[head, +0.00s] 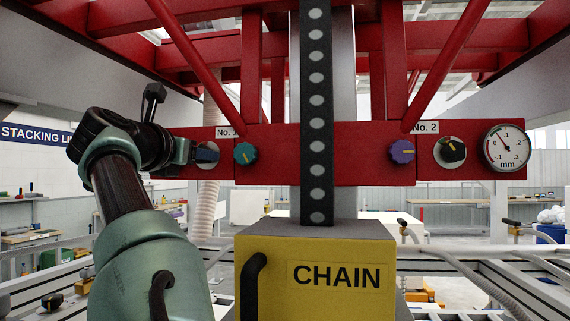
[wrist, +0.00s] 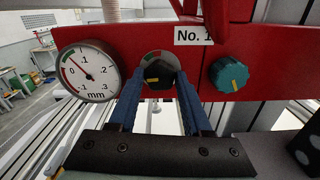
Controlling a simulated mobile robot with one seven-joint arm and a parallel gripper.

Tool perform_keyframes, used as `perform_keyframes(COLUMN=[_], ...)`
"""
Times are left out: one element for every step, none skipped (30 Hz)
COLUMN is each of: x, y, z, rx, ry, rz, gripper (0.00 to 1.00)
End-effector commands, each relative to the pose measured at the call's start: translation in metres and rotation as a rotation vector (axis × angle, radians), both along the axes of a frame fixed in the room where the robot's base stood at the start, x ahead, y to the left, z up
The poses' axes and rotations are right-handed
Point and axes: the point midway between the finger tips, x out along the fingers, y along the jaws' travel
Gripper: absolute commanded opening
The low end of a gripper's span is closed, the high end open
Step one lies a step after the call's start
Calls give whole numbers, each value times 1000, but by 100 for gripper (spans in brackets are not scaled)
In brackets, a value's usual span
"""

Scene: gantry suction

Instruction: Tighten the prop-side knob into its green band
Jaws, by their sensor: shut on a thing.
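In the wrist view a black knob (wrist: 160,75) with a yellow pointer sits on a round plate on the red beam (wrist: 235,110), left of the "No. 1" label. My gripper (wrist: 161,78) has its two blue fingers shut on this knob, one on each side. The yellow pointer lies toward the left of the knob. A small green band (wrist: 149,55) shows at the plate's upper left, above the pointer; the fingers cover part of the plate. In the head view my gripper (head: 207,152) is at the beam's left end and hides most of the knob.
A round mm gauge (wrist: 88,72) is left of the held knob, its needle pointing up-left. A teal knob (wrist: 229,75) is close on the right. Farther right are the hanging chain (head: 317,110), yellow CHAIN block (head: 315,275), purple knob (head: 402,151) and another black knob (head: 453,150).

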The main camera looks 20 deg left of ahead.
Motion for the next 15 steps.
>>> perform_keyframes(x=[0,-1,-1,-1,-1,0,-1,-1,-1,0,0,0,0,0,0], y=[0,0,0,0,0,0,0,0,0,0,0,0,0,0,0], z=[-3,-2,-2,-2,-1,-1,-1,-1,-1,-1,-1,0,0,0,0], rx=[36,59,86,108,127,154,173,191,215,230,245,265,278,290,304], ry=[7,12,19,23,27,34,38,43,48,53,57,62,64,67,70], rz=[0,1,1,0,0,0,0,1,0,0,-1,-1,-1,-1,-1], gripper=[0,0,0,0,0,0,0,0,0,0,0,0,0,0,0])
